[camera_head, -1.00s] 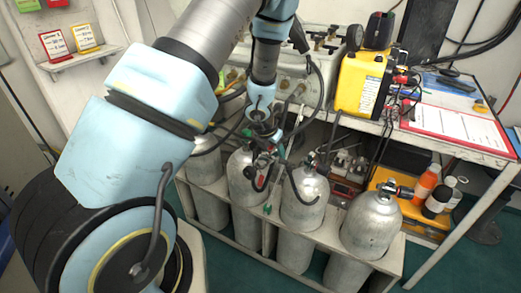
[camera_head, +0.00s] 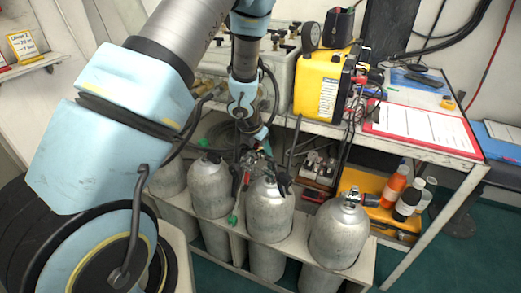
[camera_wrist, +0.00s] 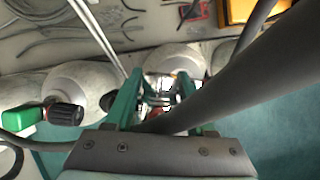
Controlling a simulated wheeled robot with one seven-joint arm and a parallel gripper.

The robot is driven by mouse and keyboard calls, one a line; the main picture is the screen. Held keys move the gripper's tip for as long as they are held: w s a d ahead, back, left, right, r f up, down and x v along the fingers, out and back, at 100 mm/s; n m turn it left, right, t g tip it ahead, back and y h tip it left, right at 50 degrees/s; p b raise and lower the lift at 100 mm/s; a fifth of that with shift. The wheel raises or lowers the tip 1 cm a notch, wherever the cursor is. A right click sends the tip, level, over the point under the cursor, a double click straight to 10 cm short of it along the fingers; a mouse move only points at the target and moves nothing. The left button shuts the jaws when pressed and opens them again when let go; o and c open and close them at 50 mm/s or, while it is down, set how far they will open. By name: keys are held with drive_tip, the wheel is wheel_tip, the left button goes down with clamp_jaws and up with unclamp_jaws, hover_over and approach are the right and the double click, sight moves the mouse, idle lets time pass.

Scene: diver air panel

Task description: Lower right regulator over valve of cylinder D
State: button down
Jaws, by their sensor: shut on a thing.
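In the head view a row of grey metal cylinders stands in a rack. No letter is readable, so I cannot tell surely which is cylinder D; the rightmost cylinder (camera_head: 338,232) has a bare valve (camera_head: 351,198) on top. My gripper (camera_head: 262,158) is above the neck of the cylinder (camera_head: 270,215) to its left, partly hidden by hoses. In the wrist view the green fingers of my gripper (camera_wrist: 156,98) are shut on a small metal regulator (camera_wrist: 158,100), mostly hidden between them. A cylinder top (camera_wrist: 175,60) shows just beyond the fingers.
A thick dark hose (camera_wrist: 245,70) crosses the right of the wrist view. A green block (camera_wrist: 30,118) with a black knob sits at left. A table with a yellow case (camera_head: 322,85) stands behind. Bottles (camera_head: 408,200) stand right of the rack.

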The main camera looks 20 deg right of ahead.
drive_tip(key=d+f+p, duration=0.1)
drive_tip(key=d+p, duration=0.1)
drive_tip(key=d, duration=0.4)
drive_tip(key=shift+s+d+p, duration=0.35)
drive_tip(key=shift+s+d, duration=0.05)
drive_tip(key=shift+d, duration=0.25)
drive_tip(key=shift+f+b, duration=2)
drive_tip(key=shift+b, duration=0.4)
idle(1.9)
drive_tip(key=shift+c, duration=0.8)
unclamp_jaws()
drive_tip(key=shift+s, duration=0.1)
drive_tip(key=p+v, duration=0.1)
drive_tip(key=v, duration=1)
